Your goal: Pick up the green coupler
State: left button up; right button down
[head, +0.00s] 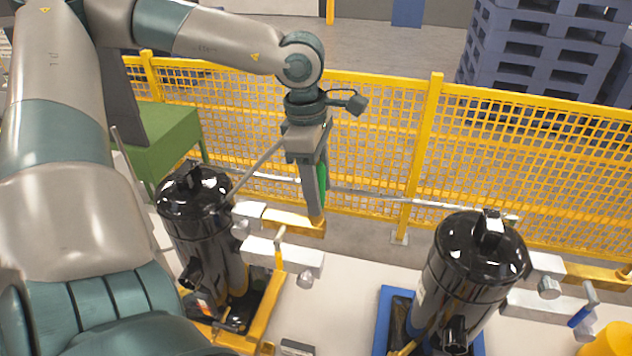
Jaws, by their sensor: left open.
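My left gripper (317,200) hangs pointing down near the middle of the head view, in front of the yellow fence. Its jaws are open, and the near finger reaches down to a yellow bar. A narrow green piece (322,179), likely the green coupler, shows right beside that finger, which hides part of it. I cannot tell whether the gripper touches it. My right gripper is not in view.
A black compressor tank (197,235) stands left below the gripper, with grey pipes and the yellow bar (285,221) beside it. Another black tank (470,275) stands at right. A yellow mesh fence (400,125) runs behind. A green box (165,140) stands at left.

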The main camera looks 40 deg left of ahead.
pick_arm(q)
grip_shut()
jog(key=shift+r, duration=0.15)
jog(key=shift+w+r+b, duration=0.1)
jog(key=shift+r+b, duration=0.35)
jog(key=shift+r, duration=0.35)
notch_tip(320, 180, up, 12)
jog(key=b, duration=0.4)
jog(key=shift+f, duration=0.25)
notch_tip(320, 180, up, 15)
jog(key=b, duration=0.2)
jog(key=shift+f+b, duration=0.15)
jog(key=shift+b, duration=0.15)
